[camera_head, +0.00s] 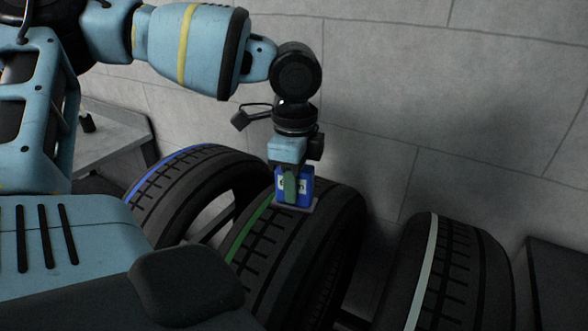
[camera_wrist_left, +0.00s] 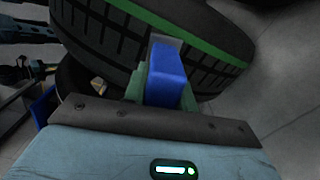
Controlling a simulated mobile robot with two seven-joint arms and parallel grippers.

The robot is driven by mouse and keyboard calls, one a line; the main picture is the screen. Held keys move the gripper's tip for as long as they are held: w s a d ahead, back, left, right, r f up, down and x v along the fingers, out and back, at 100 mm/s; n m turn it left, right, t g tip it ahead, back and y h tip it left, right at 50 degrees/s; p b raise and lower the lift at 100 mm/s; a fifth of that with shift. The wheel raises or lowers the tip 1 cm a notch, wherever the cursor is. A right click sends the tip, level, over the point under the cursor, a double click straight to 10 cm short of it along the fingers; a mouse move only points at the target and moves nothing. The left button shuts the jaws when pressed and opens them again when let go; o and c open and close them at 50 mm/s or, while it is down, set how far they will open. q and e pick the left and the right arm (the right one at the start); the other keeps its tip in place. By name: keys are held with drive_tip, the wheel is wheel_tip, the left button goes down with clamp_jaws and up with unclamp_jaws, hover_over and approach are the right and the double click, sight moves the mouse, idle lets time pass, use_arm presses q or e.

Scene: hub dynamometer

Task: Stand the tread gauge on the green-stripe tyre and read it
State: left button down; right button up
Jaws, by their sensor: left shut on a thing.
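The green-stripe tyre (camera_head: 262,255) stands in the middle of the head view, its green stripe along the left part of its tread. It also fills the top of the left wrist view (camera_wrist_left: 110,30). The tread gauge (camera_head: 306,187) is a blue block with a light face and a grey foot, upright at the top of this tyre. My left gripper (camera_head: 290,187) is shut on the gauge from above. In the left wrist view the blue gauge (camera_wrist_left: 168,75) sits between the green fingers, its grey foot at the tread. I cannot tell whether the foot touches. My right gripper is not in view.
A blue-stripe tyre (camera_head: 185,185) stands to the left and a white-stripe tyre (camera_head: 455,270) to the right. A grey bench (camera_head: 105,135) is at the far left. A dark box-like surface (camera_head: 560,280) is at the right edge. A grey block wall (camera_head: 430,90) closes the back.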

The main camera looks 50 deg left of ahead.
use_arm(q)
drive_tip(key=c, duration=1.1)
unclamp_jaws()
drive_tip(key=shift+o, duration=0.2)
drive_tip(key=shift+r, duration=3.9)
